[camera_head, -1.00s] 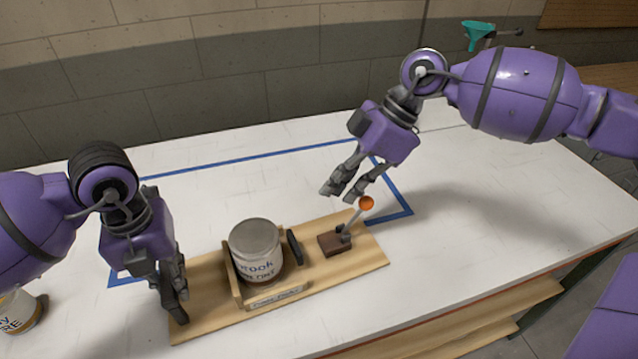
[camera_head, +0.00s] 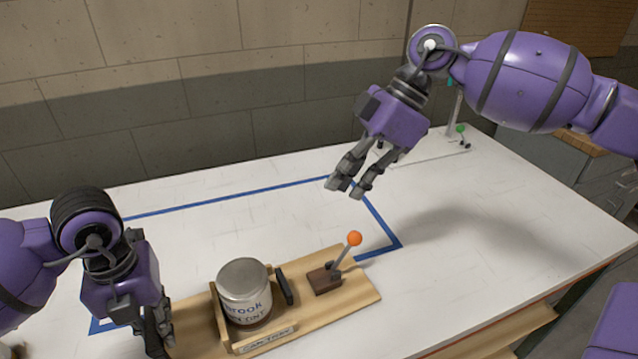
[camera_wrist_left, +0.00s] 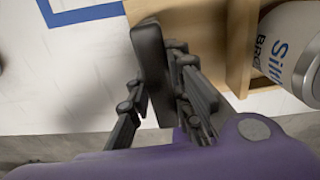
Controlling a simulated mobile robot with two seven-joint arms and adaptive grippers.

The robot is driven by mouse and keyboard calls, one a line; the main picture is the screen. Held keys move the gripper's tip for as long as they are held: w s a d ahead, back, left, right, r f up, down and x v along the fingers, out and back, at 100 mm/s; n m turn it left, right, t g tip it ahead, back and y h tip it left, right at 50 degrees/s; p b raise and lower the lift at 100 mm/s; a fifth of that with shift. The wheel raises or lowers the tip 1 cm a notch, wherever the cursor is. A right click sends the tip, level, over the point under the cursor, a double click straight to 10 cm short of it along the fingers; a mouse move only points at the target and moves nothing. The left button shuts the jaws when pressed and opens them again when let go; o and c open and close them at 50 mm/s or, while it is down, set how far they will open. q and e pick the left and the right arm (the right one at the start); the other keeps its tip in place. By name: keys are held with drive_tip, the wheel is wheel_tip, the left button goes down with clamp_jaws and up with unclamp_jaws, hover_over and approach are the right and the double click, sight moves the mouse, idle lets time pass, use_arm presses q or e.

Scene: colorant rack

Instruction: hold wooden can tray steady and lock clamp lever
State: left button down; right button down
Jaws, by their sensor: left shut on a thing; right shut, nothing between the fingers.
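The wooden can tray (camera_head: 360,287) lies on the white table with a labelled front rail. A grey-lidded paint can (camera_head: 245,300) stands upright in its holder and also shows in the left wrist view (camera_wrist_left: 292,58). A black clamp pad (camera_head: 284,285) is beside the can; whether they touch is unclear. The clamp lever (camera_head: 342,255), with an orange knob, tilts up and right from a brown block. My left gripper (camera_head: 157,335) is shut on a dark upright handle (camera_wrist_left: 150,50) at the tray's left end. My right gripper (camera_head: 352,187) is shut and empty, above and apart from the knob.
Blue tape (camera_head: 240,197) outlines an area on the table around and behind the tray. A stand with a green part (camera_head: 460,130) is at the back right. The table right of the tray is clear.

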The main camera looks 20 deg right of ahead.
use_arm(q)
drive_tip(key=c, duration=1.5)
unclamp_jaws()
wheel_tip(320, 180, up, 12)
drive_tip(key=shift+r, duration=0.1)
drive_tip(key=shift+s, duration=0.1)
